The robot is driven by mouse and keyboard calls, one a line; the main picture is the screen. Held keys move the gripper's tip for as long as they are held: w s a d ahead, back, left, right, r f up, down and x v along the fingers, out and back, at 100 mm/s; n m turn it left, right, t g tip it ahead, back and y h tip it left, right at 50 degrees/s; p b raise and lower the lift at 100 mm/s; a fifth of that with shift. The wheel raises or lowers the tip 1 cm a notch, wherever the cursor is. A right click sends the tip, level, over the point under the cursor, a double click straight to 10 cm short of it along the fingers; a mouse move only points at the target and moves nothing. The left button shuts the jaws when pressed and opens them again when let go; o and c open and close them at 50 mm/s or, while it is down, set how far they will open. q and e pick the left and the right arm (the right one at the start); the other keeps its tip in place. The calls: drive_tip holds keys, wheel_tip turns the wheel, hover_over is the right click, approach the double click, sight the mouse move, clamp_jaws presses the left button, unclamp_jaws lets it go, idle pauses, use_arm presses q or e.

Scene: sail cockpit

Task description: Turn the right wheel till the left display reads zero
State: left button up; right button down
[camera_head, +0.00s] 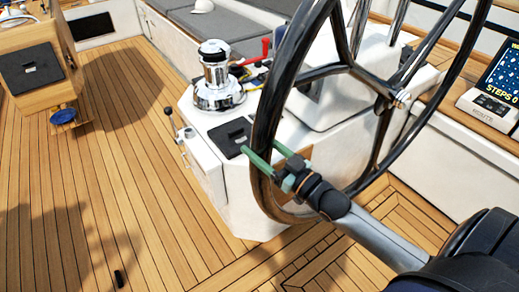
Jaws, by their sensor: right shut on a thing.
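A large black steering wheel (283,78) stands upright in the middle of the head view, its top cut off by the frame. Its spokes meet at a metal hub bolt to the right. My right gripper (262,158), with green fingers, is shut on the near lower left part of the rim. A display (502,78) at the right edge is cut off and shows yellow text starting "STEPS 0". I cannot tell whether it is the left display. My left gripper is out of view.
A white console (228,190) with a chrome winch (217,80) and a red-handled lever (256,52) stands just left of the wheel. A wooden box (38,50) is at the far left. The teak deck (130,185) between them is mostly clear.

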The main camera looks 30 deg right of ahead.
sight(274, 136)
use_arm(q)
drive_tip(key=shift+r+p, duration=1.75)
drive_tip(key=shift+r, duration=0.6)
use_arm(e)
drive_tip(key=shift+m, duration=0.6)
drive_tip(key=shift+d+r, duration=0.15)
drive_tip(key=shift+r, duration=0.8)
drive_tip(key=shift+d+r, duration=0.2)
drive_tip(key=shift+r, duration=0.8)
drive_tip(key=shift+d+r, duration=0.15)
drive_tip(key=shift+r, duration=0.8)
drive_tip(key=shift+c, duration=0.5)
unclamp_jaws()
drive_tip(key=shift+f, duration=0.1)
drive_tip(key=shift+s+d+f, duration=0.15)
drive_tip(key=shift+s+f, duration=0.05)
drive_tip(key=shift+s, duration=0.4)
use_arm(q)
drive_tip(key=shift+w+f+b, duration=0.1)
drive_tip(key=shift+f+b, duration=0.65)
use_arm(e)
drive_tip(key=v, duration=1.1)
drive_tip(key=shift+s, duration=0.1)
